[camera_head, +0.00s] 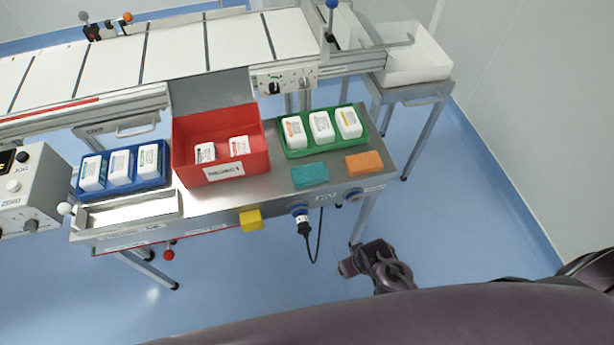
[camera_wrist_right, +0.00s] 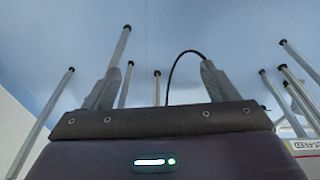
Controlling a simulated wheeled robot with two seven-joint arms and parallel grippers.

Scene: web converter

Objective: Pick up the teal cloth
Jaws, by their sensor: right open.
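The teal cloth (camera_head: 310,175) lies flat on the steel bench top (camera_head: 240,195), near its front edge, in the head view. An orange cloth (camera_head: 364,162) lies just right of it. My right gripper (camera_head: 347,267) is below and in front of the bench in the head view, apart from the cloth. In the right wrist view its two fingers (camera_wrist_right: 160,80) are spread apart with nothing between them. The teal cloth does not show in that wrist view. My left gripper is in neither view.
A green tray (camera_head: 324,150) of white packs stands behind the cloths. A red bin (camera_head: 220,165) and a blue tray (camera_head: 120,187) stand to the left.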

